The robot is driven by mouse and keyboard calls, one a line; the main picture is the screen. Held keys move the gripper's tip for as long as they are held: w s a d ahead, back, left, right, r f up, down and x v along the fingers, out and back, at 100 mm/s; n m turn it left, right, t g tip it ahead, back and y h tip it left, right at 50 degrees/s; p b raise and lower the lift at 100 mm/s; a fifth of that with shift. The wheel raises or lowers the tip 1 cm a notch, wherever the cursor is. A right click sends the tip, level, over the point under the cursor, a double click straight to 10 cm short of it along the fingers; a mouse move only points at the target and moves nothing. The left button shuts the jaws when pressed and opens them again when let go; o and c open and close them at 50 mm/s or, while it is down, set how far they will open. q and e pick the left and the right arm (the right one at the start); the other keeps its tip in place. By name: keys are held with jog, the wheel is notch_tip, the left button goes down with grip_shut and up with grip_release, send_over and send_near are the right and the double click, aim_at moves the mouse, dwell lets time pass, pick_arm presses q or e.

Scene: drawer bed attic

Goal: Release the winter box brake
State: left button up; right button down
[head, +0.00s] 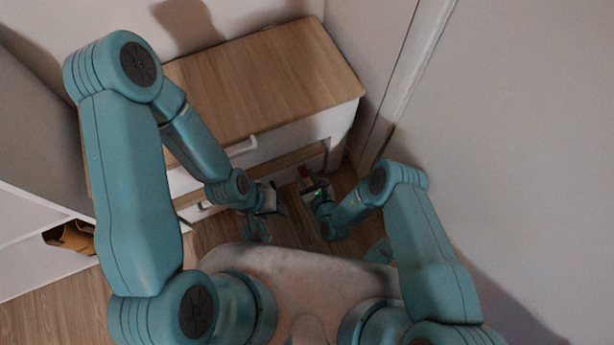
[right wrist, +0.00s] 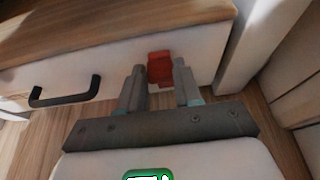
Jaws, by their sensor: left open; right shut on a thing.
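The winter box appears to be the low white-fronted box (right wrist: 110,82) with a black handle (right wrist: 66,93) in the right wrist view. A red brake piece (right wrist: 159,68) sits toward the right end of its front and also shows in the head view (head: 304,172). My right gripper (right wrist: 160,74) has one finger on each side of the red piece and is shut on it. In the head view my right gripper (head: 311,187) partly hides that piece. My left gripper (head: 273,201) is open and empty, left of my right gripper, in front of the low box.
A wooden-topped chest (head: 265,75) with a white handle (head: 242,146) stands above the low box. Walls close in on the right. A white cubby unit with a brown item (head: 70,237) stands at left. Bare wooden floor (head: 45,310) shows at lower left.

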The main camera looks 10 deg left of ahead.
jog(key=shift+s+d+f+t+y+b, duration=0.25)
jog(key=shift+s+t+y+b, duration=0.15)
jog(key=shift+t+b, duration=0.15)
jog(key=c, duration=0.8)
grip_release()
jog(key=shift+o, duration=0.2)
jog(key=shift+d, duration=0.1)
